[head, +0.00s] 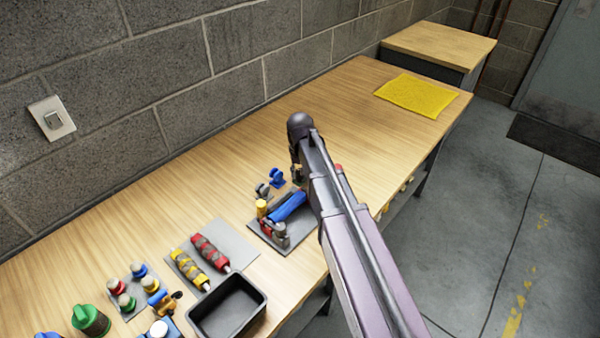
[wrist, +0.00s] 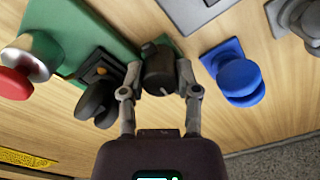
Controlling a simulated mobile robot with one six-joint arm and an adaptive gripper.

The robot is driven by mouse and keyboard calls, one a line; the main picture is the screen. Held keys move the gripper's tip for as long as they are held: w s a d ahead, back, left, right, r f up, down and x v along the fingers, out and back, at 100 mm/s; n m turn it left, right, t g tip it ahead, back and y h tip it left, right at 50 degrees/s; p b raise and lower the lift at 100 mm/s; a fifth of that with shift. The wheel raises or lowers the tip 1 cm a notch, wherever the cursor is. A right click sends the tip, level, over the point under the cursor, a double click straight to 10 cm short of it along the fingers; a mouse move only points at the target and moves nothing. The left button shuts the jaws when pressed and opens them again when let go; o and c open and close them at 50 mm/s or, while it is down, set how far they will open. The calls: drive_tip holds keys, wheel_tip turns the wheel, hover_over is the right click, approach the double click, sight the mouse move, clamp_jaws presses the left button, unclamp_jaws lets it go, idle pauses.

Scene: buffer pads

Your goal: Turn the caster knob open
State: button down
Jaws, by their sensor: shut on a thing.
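In the wrist view my gripper (wrist: 159,76) has its two fingers on either side of a dark grey knob (wrist: 158,62), shut on it. The knob sits beside the edge of a green plate (wrist: 75,38). No label shows which part is the caster knob. A second black knob (wrist: 97,100) stands just left of the fingers, apart from them. In the head view my gripper (head: 297,172) is low at the table, mostly hidden by my own arm, and the held knob cannot be made out there.
A blue knob (wrist: 238,80) stands close right of the fingers. A red-topped button (wrist: 15,83) is at the left. In the head view a black bin (head: 228,306) and a tray of red and yellow rollers (head: 210,252) lie nearer. Table beyond is clear up to a yellow mat (head: 416,95).

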drive_tip(key=shift+n, duration=1)
drive_tip(key=shift+c, duration=1.7)
unclamp_jaws()
drive_tip(key=shift+m, duration=0.3)
